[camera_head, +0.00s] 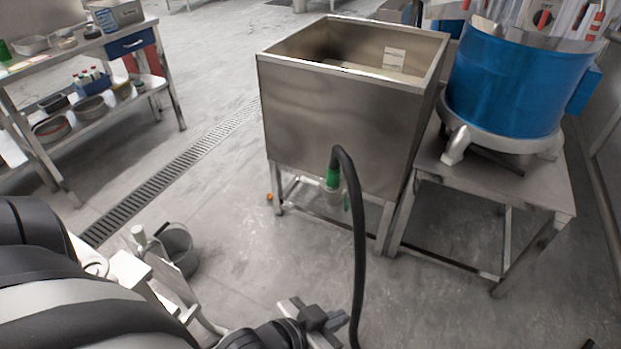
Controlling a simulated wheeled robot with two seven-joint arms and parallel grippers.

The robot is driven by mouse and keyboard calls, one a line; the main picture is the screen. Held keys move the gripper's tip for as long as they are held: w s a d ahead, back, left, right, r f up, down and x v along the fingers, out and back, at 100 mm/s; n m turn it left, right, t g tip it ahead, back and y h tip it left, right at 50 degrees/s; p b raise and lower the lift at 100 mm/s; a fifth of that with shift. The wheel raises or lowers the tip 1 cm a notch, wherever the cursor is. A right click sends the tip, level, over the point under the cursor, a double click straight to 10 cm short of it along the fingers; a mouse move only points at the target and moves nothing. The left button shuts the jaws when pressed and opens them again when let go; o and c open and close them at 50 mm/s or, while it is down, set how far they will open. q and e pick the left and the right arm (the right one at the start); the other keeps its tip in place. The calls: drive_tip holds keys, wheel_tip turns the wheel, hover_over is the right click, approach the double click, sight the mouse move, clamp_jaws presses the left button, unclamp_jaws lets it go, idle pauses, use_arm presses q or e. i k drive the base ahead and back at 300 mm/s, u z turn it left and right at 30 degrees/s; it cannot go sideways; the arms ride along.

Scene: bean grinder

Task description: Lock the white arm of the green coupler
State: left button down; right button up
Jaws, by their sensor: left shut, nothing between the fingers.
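The green coupler (333,179) is small in the picture, at the end of a black hose (358,240), low on the front of the steel tank. A pale grey fitting (334,198) sits directly below it, with a small green lever (347,202) at its right. I cannot make out a separate white arm or whether it is locked. My left gripper (325,318) is at the bottom centre, shut and empty, apart from the coupler and well below it in the picture. It is left of the hose. My right gripper is not in view.
The steel tank (330,120) stands on legs at centre. A blue drum machine (505,85) stands on a steel table (540,185) at right. A grey bucket (178,248) is on the floor at left, near a drain grate (175,168). A loaded shelf table is at upper left.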

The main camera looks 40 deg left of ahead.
sight(303, 180)
drive_tip(key=u, duration=0.1)
drive_tip(key=i, duration=1.05)
drive_tip(key=u, duration=2.45)
drive_tip(key=i, duration=0.5)
